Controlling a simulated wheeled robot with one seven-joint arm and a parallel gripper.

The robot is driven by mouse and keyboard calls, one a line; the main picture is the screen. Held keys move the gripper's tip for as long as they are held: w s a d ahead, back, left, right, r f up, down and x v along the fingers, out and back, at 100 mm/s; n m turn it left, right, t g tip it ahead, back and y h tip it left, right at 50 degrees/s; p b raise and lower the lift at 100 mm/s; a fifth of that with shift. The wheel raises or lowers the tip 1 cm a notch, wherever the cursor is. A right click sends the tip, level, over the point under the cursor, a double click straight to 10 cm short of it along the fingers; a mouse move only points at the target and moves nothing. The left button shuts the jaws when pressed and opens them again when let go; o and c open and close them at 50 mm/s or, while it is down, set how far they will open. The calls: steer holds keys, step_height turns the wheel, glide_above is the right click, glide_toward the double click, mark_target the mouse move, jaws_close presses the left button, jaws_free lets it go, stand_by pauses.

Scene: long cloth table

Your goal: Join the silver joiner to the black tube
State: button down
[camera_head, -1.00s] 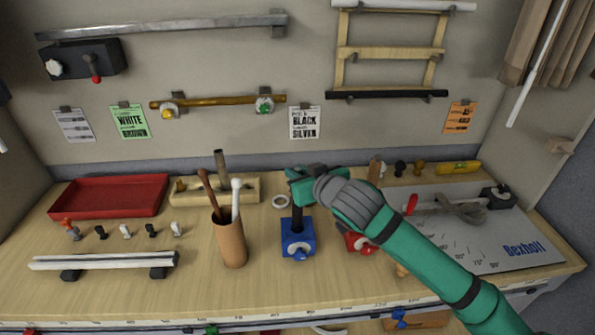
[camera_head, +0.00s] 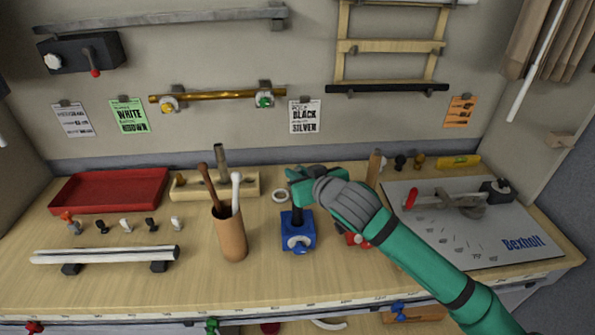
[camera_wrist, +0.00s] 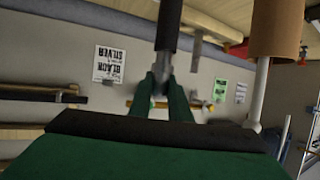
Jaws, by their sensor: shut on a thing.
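The black tube (camera_head: 297,217) stands upright in a blue clamp block (camera_head: 298,237) on the table. In the wrist view the tube (camera_wrist: 168,25) runs up from just beyond my fingertips. My gripper (camera_head: 299,175) is right above the tube in the head view. In the wrist view my gripper (camera_wrist: 161,85) is shut on the small silver joiner (camera_wrist: 161,68), which is in line with the tube's end and appears to meet it. The fingers partly hide the joiner, so I cannot tell how far it is seated.
A brown pot (camera_head: 231,236) with rods stands left of the blue block. A white ring (camera_head: 280,196) lies behind it. A red clamp (camera_head: 357,240) is partly hidden by my arm. A red tray (camera_head: 108,190) and a wooden rack (camera_head: 188,186) are further left; a grey board (camera_head: 480,240) lies right.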

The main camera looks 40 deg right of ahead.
steer(key=shift+f, duration=0.9)
steer(key=c, duration=1.6)
jaws_free()
steer(key=shift+o, duration=0.2)
steer(key=v, duration=1)
steer(key=shift+s+r, duration=0.2)
steer(key=shift+s, duration=0.15)
